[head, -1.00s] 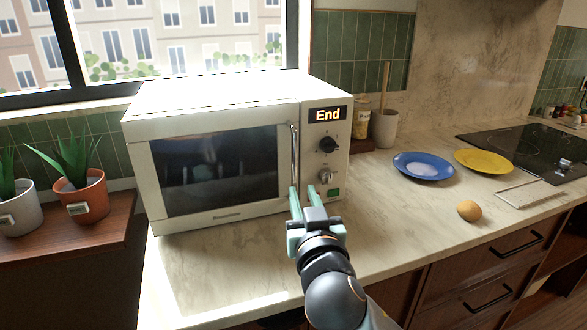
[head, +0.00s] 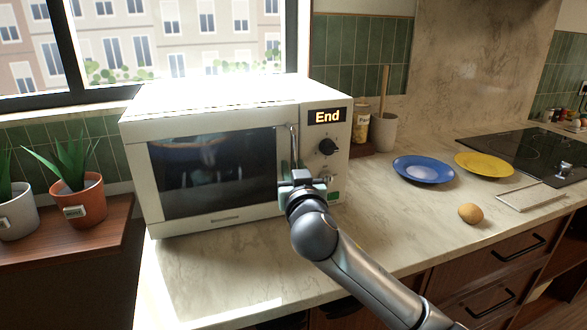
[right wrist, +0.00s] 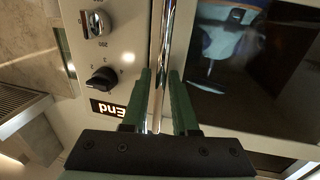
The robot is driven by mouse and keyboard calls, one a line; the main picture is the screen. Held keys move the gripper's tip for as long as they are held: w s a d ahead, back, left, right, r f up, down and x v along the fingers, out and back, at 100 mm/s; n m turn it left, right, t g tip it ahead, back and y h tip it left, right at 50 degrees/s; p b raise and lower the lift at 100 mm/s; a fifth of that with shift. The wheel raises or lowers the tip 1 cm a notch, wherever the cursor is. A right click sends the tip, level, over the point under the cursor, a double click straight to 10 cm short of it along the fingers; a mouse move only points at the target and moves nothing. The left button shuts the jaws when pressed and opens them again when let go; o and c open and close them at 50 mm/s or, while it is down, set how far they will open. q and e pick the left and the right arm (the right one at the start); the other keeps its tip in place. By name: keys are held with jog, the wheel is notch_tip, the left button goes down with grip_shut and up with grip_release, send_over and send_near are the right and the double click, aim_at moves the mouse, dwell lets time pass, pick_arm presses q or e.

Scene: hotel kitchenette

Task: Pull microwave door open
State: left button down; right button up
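The white microwave (head: 215,220) stands on the counter with its door (head: 215,170) closed and "End" on its display. Its upright chrome handle (head: 293,143) is at the door's right edge; it also runs down the middle of the right wrist view (right wrist: 164,40). My right gripper (head: 291,165) is at the handle's lower part. In the right wrist view its two green fingers (right wrist: 160,90) stand on either side of the handle, with a small gap still showing, so it looks open around it. My left gripper is not in view.
A blue plate (head: 423,169), a yellow plate (head: 485,164) and a round brown item (head: 471,213) lie to the right on the counter. Potted plants (head: 82,200) stand on the wooden shelf at left. The counter in front of the microwave (head: 205,275) is clear.

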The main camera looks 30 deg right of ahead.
grip_shut()
dwell(1.4)
